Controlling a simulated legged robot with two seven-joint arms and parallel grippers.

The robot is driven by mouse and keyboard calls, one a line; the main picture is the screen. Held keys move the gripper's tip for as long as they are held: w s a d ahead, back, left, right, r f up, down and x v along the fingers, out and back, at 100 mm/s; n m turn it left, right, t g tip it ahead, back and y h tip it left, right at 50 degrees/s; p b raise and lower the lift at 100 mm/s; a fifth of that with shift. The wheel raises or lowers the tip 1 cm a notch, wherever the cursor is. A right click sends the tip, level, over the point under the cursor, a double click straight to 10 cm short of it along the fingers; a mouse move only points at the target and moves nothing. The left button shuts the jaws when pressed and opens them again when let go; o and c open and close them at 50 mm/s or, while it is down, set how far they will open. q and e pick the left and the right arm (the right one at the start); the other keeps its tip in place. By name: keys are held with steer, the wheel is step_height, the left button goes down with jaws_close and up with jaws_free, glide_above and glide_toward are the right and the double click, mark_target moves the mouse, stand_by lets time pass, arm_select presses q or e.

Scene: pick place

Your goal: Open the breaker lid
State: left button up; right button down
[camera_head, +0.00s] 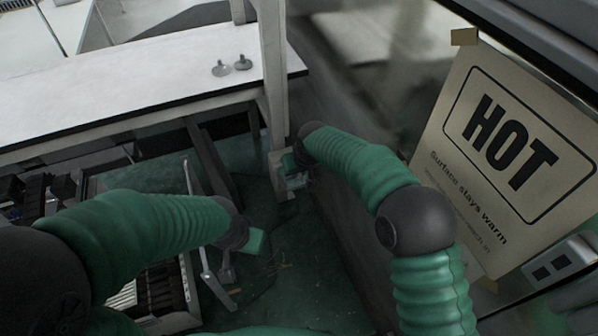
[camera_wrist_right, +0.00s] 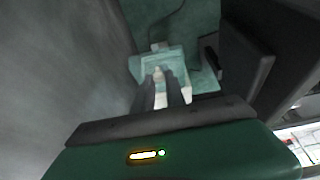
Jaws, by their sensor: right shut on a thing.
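The breaker box (camera_head: 294,182) is a small pale grey box low on the white post in the head view. In the right wrist view its pale, see-through-looking breaker lid (camera_wrist_right: 163,62) is just beyond my fingers. My right gripper (camera_wrist_right: 163,82) reaches it with two dark fingers shut on a small whitish part of the lid. In the head view my right gripper (camera_head: 290,163) partly covers the box, and the exact lid angle is not clear. My left gripper (camera_head: 256,243) hangs low, away from the box, and its fingers are not clear.
A white bench (camera_head: 130,85) with two small metal knobs (camera_head: 232,66) stands behind at left. A metal handle bar (camera_head: 205,240) is near my left gripper. Green floor (camera_head: 310,270) lies between the arms.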

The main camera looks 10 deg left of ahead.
steer(key=shift+w+r, duration=0.25)
steer(key=shift+r, duration=0.05)
steer(key=c, duration=1.6)
jaws_free()
steer(key=shift+o, duration=1.1)
steer(key=shift+a+f, duration=0.1)
steer(key=shift+f, duration=0.15)
steer(key=shift+a, duration=0.1)
steer(key=p+v, duration=0.8)
steer(key=v, duration=0.8)
steer(key=shift+r, duration=0.3)
